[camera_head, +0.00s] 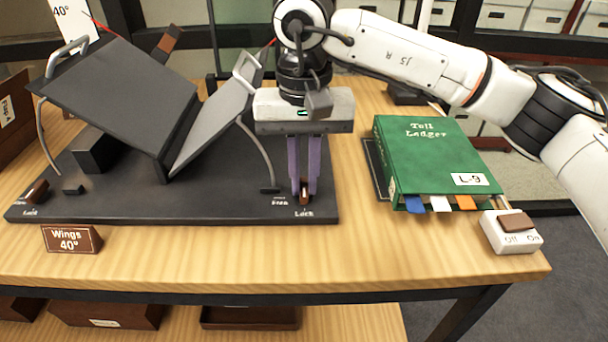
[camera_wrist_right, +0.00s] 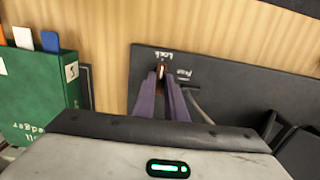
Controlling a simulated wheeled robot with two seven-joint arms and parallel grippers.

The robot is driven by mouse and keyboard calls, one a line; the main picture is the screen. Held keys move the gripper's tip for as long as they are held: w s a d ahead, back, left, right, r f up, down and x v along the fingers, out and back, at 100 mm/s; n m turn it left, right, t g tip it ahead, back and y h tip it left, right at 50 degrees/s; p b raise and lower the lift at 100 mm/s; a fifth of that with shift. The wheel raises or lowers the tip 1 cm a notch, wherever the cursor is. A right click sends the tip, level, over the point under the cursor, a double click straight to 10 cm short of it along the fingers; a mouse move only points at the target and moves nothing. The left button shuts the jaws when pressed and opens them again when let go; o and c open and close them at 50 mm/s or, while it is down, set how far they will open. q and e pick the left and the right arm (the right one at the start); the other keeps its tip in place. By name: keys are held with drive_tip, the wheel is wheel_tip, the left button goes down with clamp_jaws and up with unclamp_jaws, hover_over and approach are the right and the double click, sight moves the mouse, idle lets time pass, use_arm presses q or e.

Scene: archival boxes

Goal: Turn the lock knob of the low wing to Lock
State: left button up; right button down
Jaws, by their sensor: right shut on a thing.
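A dark book cradle with a left wing (camera_head: 125,95) and a narrower-looking right wing (camera_head: 215,120) stands on a black base (camera_head: 230,208). My right gripper (camera_head: 304,192) points down at the base's front right corner. Its purple fingers are shut on a small brown lock knob (camera_head: 304,200), mostly hidden between them. The knob's end shows by the Lock mark; the Free mark is to its left. The knob also shows between the fingertips in the right wrist view (camera_wrist_right: 161,69), by Lock. Another brown knob (camera_head: 36,190) sits at the base's front left corner. My left gripper is out of view.
A green ledger (camera_head: 430,150) with coloured tabs lies right of the base. A white switch box (camera_head: 511,232) is at the table's front right corner. A "Wings 40°" sign (camera_head: 71,239) stands in front of the base. The table's front middle is clear.

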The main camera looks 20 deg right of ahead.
sight(304, 187)
drive_tip(key=shift+r, duration=0.1)
drive_tip(key=c, duration=1.8)
unclamp_jaws()
wheel_tip(304, 187, up, 10)
drive_tip(key=p, duration=0.1)
drive_tip(key=shift+r, duration=0.15)
drive_tip(key=shift+s, duration=0.1)
